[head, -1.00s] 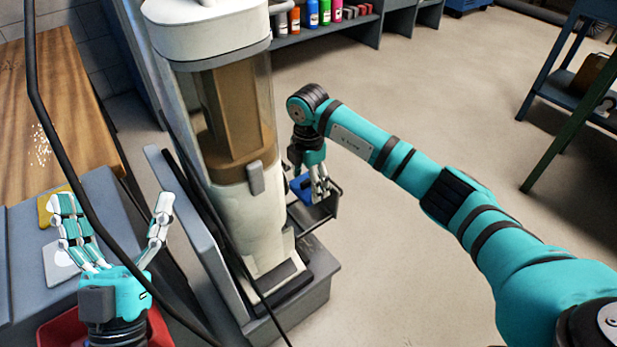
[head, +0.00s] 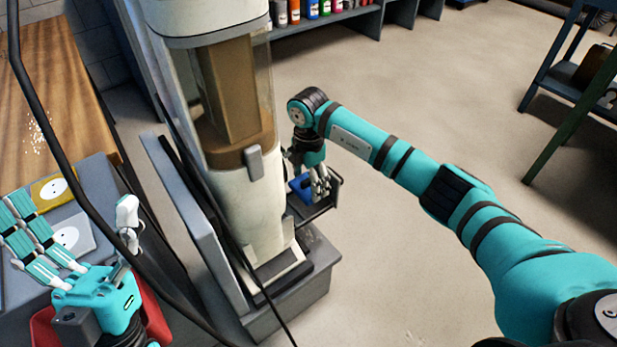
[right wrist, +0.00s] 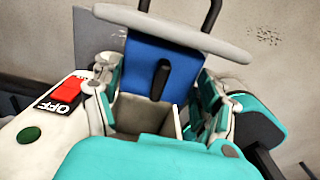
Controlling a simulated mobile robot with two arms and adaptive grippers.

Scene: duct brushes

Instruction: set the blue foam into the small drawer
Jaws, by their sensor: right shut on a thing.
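The blue foam (head: 301,187) is at the small drawer (head: 327,203), which stands open on the right side of the machine. My right gripper (head: 319,190) points down at the drawer, shut on the foam. In the right wrist view the foam (right wrist: 150,68) is between the two fingers of the gripper (right wrist: 155,95), and the drawer's inside (right wrist: 147,116) shows below it. I cannot tell whether the foam touches the drawer floor. My left gripper (head: 75,228) is open and empty over the grey bench at the left.
The tall white machine (head: 232,190) stands beside the drawer. A red OFF switch (right wrist: 62,92) and green button (right wrist: 28,134) are close to the right gripper. A yellow piece (head: 52,190) and a white piece (head: 75,235) lie on the bench. A black cable crosses the left side.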

